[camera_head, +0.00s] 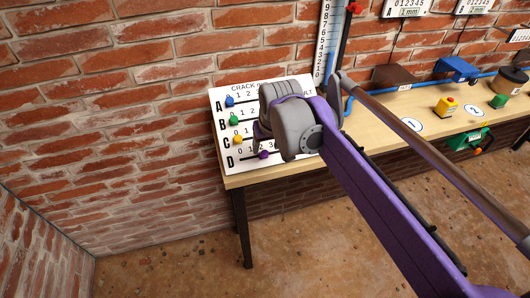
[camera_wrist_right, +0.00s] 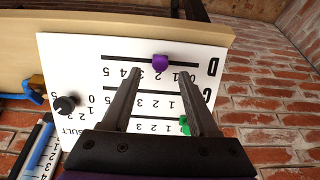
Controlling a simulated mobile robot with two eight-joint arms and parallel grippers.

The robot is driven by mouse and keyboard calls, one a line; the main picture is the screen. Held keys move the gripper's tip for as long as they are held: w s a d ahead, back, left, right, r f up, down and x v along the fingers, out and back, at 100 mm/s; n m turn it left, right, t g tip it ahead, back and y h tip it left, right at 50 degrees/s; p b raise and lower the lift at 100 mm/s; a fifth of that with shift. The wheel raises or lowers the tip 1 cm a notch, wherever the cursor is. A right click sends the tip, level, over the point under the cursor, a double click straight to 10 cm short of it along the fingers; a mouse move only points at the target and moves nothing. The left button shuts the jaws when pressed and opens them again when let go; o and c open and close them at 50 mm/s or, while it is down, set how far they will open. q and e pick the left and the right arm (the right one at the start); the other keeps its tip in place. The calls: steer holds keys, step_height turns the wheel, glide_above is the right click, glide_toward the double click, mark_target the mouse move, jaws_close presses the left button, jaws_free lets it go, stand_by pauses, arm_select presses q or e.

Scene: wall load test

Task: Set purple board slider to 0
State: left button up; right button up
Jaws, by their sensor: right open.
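The white board (camera_head: 217,100) with slider rows A to D leans on the table against the brick wall. The purple slider (camera_head: 263,155) is on the bottom row, D. In the right wrist view the board is upside down, and the purple slider (camera_wrist_right: 160,62) sits partway along its black track, away from the 0 end at the right; its exact number is unclear. My right gripper (camera_wrist_right: 158,77) is open, its fingertips on either side of the purple slider's line and just short of it. In the head view my wrist hides much of the board. My left gripper is not in view.
A blue slider (camera_head: 230,101), a green slider (camera_head: 234,120) and a yellow slider (camera_head: 238,139) sit on the rows above. A black knob (camera_wrist_right: 65,104) is on the board. The wooden table (camera_head: 375,133) carries a yellow button box (camera_head: 447,107) further right.

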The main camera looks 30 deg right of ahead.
mark_target(265, 153)
steer(key=shift+x, duration=1.95)
jaws_close()
